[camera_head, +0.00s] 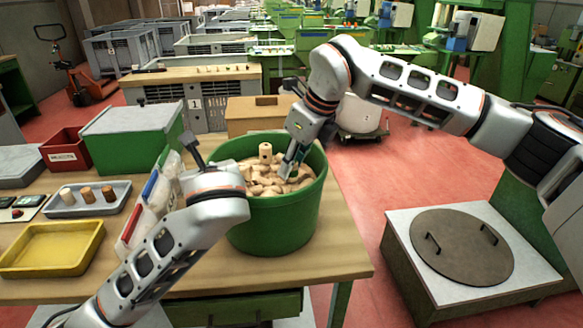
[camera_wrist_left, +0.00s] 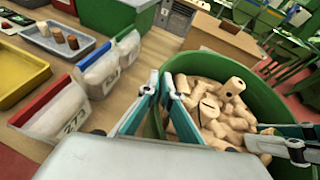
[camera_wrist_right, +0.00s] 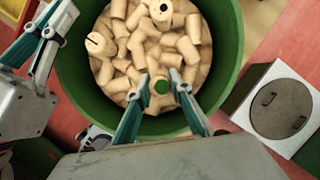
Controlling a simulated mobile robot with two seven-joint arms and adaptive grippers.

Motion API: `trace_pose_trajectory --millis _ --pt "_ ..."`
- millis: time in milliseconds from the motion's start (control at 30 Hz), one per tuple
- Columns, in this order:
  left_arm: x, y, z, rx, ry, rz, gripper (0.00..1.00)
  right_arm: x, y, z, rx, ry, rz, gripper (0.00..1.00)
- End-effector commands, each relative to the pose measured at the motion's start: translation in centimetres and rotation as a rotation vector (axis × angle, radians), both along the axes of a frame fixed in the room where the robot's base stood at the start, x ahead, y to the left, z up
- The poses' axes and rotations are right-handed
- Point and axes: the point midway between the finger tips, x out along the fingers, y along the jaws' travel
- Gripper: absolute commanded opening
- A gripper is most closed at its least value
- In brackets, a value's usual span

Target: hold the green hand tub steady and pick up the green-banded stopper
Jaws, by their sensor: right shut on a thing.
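The green hand tub (camera_head: 272,226) stands near the table's right end, full of plain cork stoppers. The green-banded stopper (camera_wrist_right: 162,88) shows a green spot on its end in the right wrist view. My right gripper (camera_wrist_right: 163,91) reaches down into the tub and is shut on this stopper, with plain corks close around it. My left gripper (camera_wrist_left: 160,80) is at the tub's left rim (camera_wrist_left: 185,62), one finger outside and one inside. Its fingers are close together, but whether they press the rim is unclear. In the head view its wrist hides most of it.
Clear bags (camera_head: 158,200) with coloured tops stand left of the tub. A yellow tray (camera_head: 52,248), a grey tray (camera_head: 88,198) with stoppers and a green box (camera_head: 133,138) are further left. A cardboard box (camera_head: 258,116) stands behind the tub.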

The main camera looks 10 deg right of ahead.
Motion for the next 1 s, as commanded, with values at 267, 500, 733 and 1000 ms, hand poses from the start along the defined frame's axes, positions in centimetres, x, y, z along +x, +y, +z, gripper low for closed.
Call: trace_pose_trajectory --millis 267,500,733,1000 --pt "0.0 0.0 0.1 -0.001 -0.001 0.000 0.00 0.1 0.0 4.4 0.000 -0.005 -0.002 0.13" --pt "0.0 0.0 0.1 -0.001 -0.001 0.000 0.00 0.0 0.0 8.5 0.000 -0.003 0.000 0.13" --pt "0.0 0.0 0.1 -0.001 -0.001 0.000 0.00 0.0 0.0 9.9 0.000 -0.002 0.001 0.13" --pt "0.0 0.0 0.1 -0.001 -0.001 0.000 0.14 0.0 0.0 9.9 0.000 0.000 0.001 0.13"
